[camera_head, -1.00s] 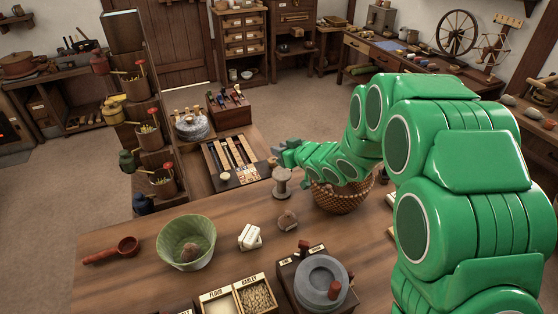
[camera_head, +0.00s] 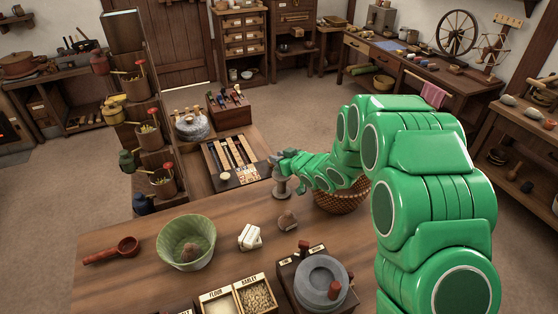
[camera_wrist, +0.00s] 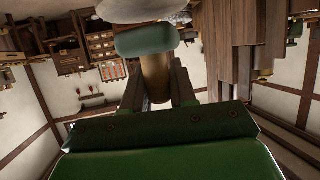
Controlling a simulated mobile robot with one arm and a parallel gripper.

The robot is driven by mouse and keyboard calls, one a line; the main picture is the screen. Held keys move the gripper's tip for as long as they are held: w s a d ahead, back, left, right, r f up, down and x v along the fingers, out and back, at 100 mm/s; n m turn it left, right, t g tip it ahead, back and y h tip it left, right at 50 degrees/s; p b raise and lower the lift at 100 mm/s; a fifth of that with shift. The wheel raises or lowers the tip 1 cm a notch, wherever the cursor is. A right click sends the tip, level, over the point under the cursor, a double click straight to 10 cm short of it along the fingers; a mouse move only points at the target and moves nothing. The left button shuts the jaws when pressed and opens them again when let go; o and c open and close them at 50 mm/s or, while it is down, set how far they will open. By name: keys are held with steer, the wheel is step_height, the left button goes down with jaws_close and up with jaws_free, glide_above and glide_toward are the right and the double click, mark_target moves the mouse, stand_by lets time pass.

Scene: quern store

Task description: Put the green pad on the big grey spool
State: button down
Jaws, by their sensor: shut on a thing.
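The grey spool (camera_head: 282,184) stands upright on the wooden table, left of the wicker basket. My gripper (camera_head: 279,160) is just above its top, and the fingers partly cover the view there. In the wrist view, the green pad (camera_wrist: 145,40) is at the tips of my gripper (camera_wrist: 155,88), which is shut on it. A tan round shape shows between the fingers; I cannot tell whether it belongs to the pad. A pale rounded surface (camera_wrist: 145,10) lies beyond the pad, probably the spool's top. I cannot tell whether pad and spool touch.
The wicker basket (camera_head: 341,199) stands beneath my arm. A tool tray (camera_head: 232,184) lies behind the spool. Bare tabletop shows left of the spool.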

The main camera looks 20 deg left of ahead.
steer(key=shift+f, duration=0.45)
steer(key=c, duration=0.9)
jaws_free()
steer(key=shift+f, duration=0.15)
steer(key=shift+d+r, duration=0.1)
steer(key=shift+r, duration=0.15)
steer(key=v, duration=1.1)
steer(key=shift+s+d, duration=0.2)
steer(key=shift+d, duration=0.1)
steer(key=shift+r, duration=0.1)
